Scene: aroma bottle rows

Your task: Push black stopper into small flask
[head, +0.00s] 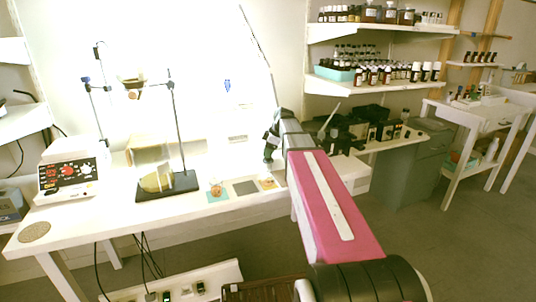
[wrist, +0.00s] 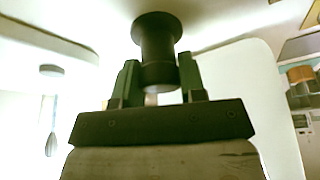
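A black, spool-shaped stopper (wrist: 157,32) sits between the two green fingers of my gripper (wrist: 160,82) in the wrist view. The fingers are closed on its lower part. In the head view my gripper (head: 268,158) is above the right part of the bench, over the orange mat; the stopper cannot be made out there. A small round flask (head: 216,189) with orange contents stands on a teal mat to the left of my gripper. Another small glass item (head: 267,181) stands on the orange mat below my gripper; its form is too small to tell.
A grey mat (head: 245,187) lies bare between the teal and orange mats. A black-based stand (head: 168,187) with rods rises left of the flask. A hotplate device (head: 68,176) stands at the bench's left. Shelves with several bottles (head: 375,76) are behind on the right.

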